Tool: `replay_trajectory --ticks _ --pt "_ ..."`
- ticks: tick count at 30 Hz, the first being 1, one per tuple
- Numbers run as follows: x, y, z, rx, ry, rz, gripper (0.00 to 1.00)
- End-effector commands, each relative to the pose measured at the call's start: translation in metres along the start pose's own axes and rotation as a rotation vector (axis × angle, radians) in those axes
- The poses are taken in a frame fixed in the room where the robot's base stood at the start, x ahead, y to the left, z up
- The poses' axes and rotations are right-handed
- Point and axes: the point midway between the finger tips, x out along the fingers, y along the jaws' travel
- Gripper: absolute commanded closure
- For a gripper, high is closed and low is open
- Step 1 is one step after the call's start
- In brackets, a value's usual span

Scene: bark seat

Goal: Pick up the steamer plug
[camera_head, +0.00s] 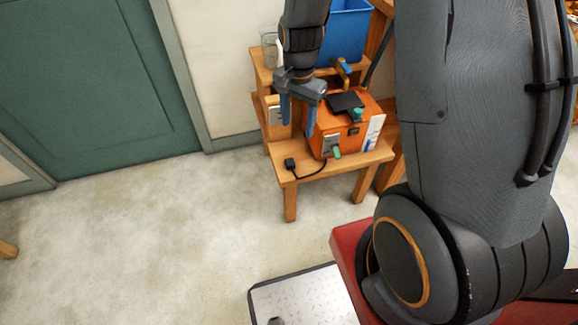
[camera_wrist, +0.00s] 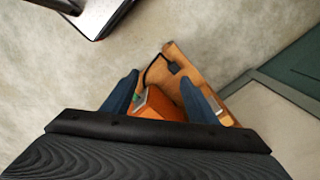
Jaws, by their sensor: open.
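The steamer plug (camera_head: 290,164) is a small black plug at the left front of a low wooden seat. Its black cord runs right to the orange steamer box (camera_head: 338,122). The plug also shows in the wrist view (camera_wrist: 174,67), beyond the fingertips, near the seat's far edge. My gripper (camera_head: 297,115) has two blue fingers spread apart with nothing between them. It is above the seat, beside the orange box's left side and higher than the plug. In the wrist view the fingers (camera_wrist: 168,83) frame part of the box and the cord.
The wooden step seat (camera_head: 312,174) carries the box on its lower step. A blue bin (camera_head: 345,35) and a glass jar (camera_head: 269,47) stand on the upper level behind. White cards (camera_head: 373,132) lean on the box's right. The floor (camera_head: 170,225) at left is clear.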

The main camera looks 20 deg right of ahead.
Motion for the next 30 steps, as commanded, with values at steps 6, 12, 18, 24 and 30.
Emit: replay_trajectory --ticks 6,12,18,24,30 --pt "0.102 -0.04 -0.031 0.365 -0.002 0.005 0.47" --pt "0.161 -0.057 -0.044 0.589 0.0 0.004 0.47" --pt "0.184 -0.062 -0.048 0.667 0.001 0.002 0.47" --pt "0.204 -0.061 -0.048 0.67 0.0 0.003 0.47" --pt "0.226 -0.06 -0.05 0.669 0.0 0.003 0.47"
